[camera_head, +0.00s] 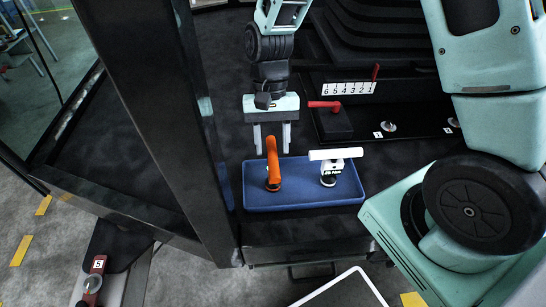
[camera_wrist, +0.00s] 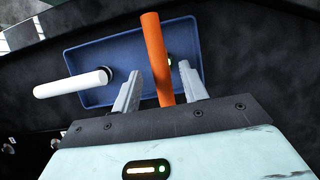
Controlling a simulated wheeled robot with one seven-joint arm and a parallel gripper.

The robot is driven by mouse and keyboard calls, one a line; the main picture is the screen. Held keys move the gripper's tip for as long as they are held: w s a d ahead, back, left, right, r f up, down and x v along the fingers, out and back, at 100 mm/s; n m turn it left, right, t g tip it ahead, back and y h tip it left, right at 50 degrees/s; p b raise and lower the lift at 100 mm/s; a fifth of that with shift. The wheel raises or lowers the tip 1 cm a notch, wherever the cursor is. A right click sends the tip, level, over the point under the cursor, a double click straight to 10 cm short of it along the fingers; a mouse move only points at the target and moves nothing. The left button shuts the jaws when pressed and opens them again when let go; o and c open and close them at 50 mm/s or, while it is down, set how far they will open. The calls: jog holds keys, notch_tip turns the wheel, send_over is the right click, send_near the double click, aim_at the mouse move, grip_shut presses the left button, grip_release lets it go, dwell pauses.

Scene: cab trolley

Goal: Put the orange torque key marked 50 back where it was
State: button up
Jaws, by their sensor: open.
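The orange torque key (camera_head: 272,162) stands in the blue tray (camera_head: 225,190), its handle tilted; I cannot read a 50 on it. My gripper (camera_head: 272,142) is open above the tray's back edge, pointing down at the orange key. In the wrist view the orange handle (camera_wrist: 155,50) passes between the two open fingers (camera_wrist: 159,75), and I see no clear grip on it. A white key (camera_head: 335,155) stands to its right in the same tray, with a label too small to read. It also shows in the wrist view (camera_wrist: 75,84).
Behind the tray are a red-handled key (camera_head: 324,105) on a dark block and a white strip numbered 6 to 1 (camera_head: 348,88). A metal fitting marked 1 (camera_head: 388,127) lies right. A dark post (camera_head: 165,110) stands left. A stand marked 5 (camera_head: 98,265) is lower left.

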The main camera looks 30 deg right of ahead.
jog(key=v, duration=0.6)
jog(key=shift+w, duration=0.1)
dwell(0.3)
jog(key=s+d+r+n+t+h, duration=0.2)
jog(key=s+d+r+n+t, duration=0.25)
jog(key=d+t, duration=0.4)
jog(key=s+a+r+n+g+p, duration=0.4)
jog(key=s+a+r+n+p, duration=0.3)
jog(key=s+a+r, duration=0.3)
jog(key=s+a+p, duration=0.1)
jog(key=s+a, duration=0.2)
jog(key=a, duration=0.3)
jog(key=shift+s+a+r+y, duration=0.15)
jog(key=shift+r+y, duration=0.05)
jog(key=shift+y, duration=0.2)
jog(key=shift+n+g, duration=0.25)
